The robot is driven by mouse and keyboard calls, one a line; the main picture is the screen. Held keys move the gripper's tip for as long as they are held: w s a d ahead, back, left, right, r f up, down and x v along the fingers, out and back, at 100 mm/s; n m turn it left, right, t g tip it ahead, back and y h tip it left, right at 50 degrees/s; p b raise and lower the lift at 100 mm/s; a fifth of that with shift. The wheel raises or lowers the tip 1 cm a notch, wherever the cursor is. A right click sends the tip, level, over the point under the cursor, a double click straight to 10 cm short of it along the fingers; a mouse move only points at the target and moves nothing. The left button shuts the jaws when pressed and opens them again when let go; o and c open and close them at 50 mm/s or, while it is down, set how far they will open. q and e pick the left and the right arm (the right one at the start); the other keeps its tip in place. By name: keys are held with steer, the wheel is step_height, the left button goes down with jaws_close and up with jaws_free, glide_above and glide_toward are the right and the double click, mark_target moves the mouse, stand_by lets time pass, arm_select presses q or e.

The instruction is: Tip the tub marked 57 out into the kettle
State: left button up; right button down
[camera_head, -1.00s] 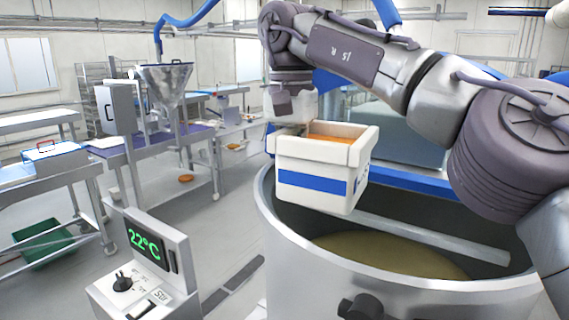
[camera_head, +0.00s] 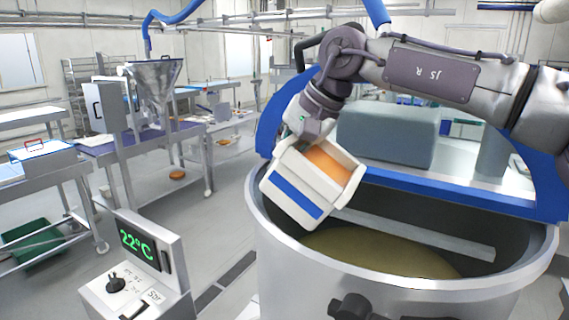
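The white tub (camera_head: 274,202) with a blue stripe is above the left rim of the kettle. It is tilted with its right side lower, and orange contents show inside it. No number is readable on it now. My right gripper (camera_head: 300,135) is at the tub's back wall and holds it up; its fingertips are mostly hidden. The steel kettle (camera_head: 380,294) stands open below, with a brownish-yellow liquid in it and a grey bar across its inside. My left gripper is out of view.
A control box (camera_head: 135,270) reading 22°C stands left of the kettle. A raised blue-edged lid (camera_head: 400,184) is behind the kettle. Tables, a steel hopper (camera_head: 155,85) and a green crate (camera_head: 32,240) are at the left. Floor between is mostly clear.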

mark_target(299, 143)
steer(key=shift+s+d+y, duration=0.1)
steer(key=shift+d+y, duration=0.05)
steer(key=shift+y, duration=0.45)
steer(key=shift+d+r+t+y, duration=0.2)
steer(key=shift+r+t+y, duration=0.4)
steer(key=shift+r+y, duration=0.1)
steer(key=shift+s+r, duration=0.1)
steer(key=shift+s+d+y+b, duration=0.15)
steer(key=shift+y+b, duration=0.25)
steer(key=shift+b, duration=0.5)
steer(key=shift+r+t+y+b, duration=0.2)
steer(key=shift+t+y+b, duration=0.2)
steer(key=shift+b, duration=0.5)
steer(key=shift+s+d+r+y+b, duration=0.1)
steer(key=shift+d+r+y+b, duration=0.25)
steer(key=shift+b, duration=0.85)
steer(key=shift+s+d+r+t+y+b, duration=0.1)
steer(key=shift+d+t+y+b, duration=0.3)
steer(key=shift+b, duration=0.75)
steer(key=y+b, duration=0.1)
steer(key=b, duration=0.1)
steer(key=d+t+b, duration=0.1)
steer(key=b, duration=0.1)
steer(key=shift+s+r+y+b, duration=0.3)
steer(key=shift+s+y+b, duration=0.05)
steer(key=shift+b, duration=0.05)
steer(key=shift+s+d+r+y+b, duration=0.25)
steer(key=shift+d+r+y+b, duration=0.15)
steer(key=shift+b, duration=0.55)
